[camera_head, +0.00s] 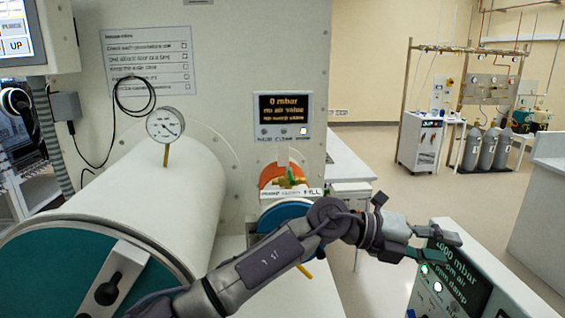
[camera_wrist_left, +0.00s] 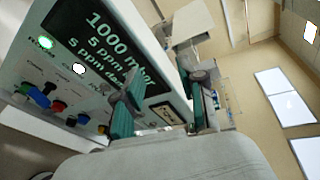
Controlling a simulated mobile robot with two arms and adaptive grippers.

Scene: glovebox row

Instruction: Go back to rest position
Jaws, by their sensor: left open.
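My left gripper (camera_head: 425,243) reaches across the head view from the lower left. Its fingers are beside the upper left edge of a grey instrument box (camera_head: 455,278) with a dark display. In the left wrist view the gripper (camera_wrist_left: 160,102) has its two green fingers apart. The box's display (camera_wrist_left: 100,45) reads about 1000 mbar, and coloured knobs lie below it. I see nothing held between the fingers. Whether a finger touches the box I cannot tell. My right gripper is not in view.
A large white cylinder (camera_head: 150,205) with a teal door stands at left, a round gauge (camera_head: 165,125) above it. A small panel (camera_head: 283,115) reads 0 mbar. A small round port with a blue rim (camera_head: 283,214) lies behind my arm. Open floor (camera_head: 395,190) extends behind.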

